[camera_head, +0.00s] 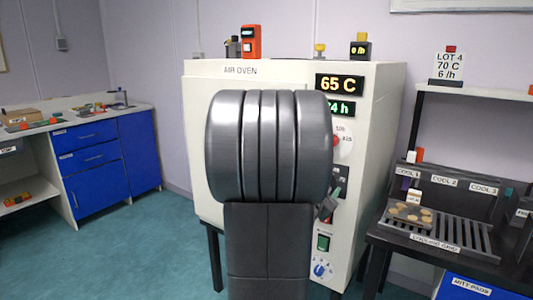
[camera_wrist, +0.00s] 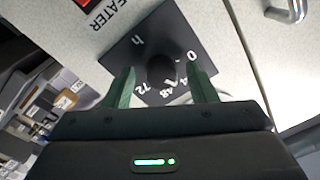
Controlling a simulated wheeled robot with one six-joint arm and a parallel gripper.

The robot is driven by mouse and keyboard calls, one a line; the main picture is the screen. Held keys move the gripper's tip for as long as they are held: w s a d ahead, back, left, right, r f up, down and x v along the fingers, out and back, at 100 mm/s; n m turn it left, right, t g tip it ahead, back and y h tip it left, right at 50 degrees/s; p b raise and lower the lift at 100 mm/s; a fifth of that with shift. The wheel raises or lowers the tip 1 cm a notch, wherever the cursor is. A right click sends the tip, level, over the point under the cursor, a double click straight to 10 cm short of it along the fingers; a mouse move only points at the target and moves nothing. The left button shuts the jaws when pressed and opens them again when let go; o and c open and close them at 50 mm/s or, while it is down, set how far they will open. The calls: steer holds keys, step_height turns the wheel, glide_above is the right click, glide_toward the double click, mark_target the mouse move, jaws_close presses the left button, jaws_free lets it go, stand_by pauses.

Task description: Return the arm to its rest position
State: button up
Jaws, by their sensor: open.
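My gripper (camera_wrist: 160,74) shows in the wrist view with its two green fingers apart. A dark round knob (camera_wrist: 162,69) on a black dial plate (camera_wrist: 128,58) marked in hours appears between the fingertips. I cannot tell whether the fingers touch it. In the head view my arm stands in front of the white air oven (camera_head: 205,85) and hides much of its front. The gripper is mostly hidden there behind the arm, near the oven's lower control panel.
The oven's display (camera_head: 339,84) reads 65 C. At right, a dark bench has a cooling grid (camera_head: 470,237) with a tray of discs (camera_head: 411,215). A white counter with blue drawers (camera_head: 90,157) stands at left. Open floor (camera_head: 150,240) lies between the counter and oven.

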steer(key=s+a+n+p, duration=0.6)
steer(key=s+n+p, duration=0.2)
steer(key=s, duration=0.2)
steer(key=shift+s+a+n+p, duration=0.3)
steer(key=shift+s+n, duration=0.1)
stand_by(0.5)
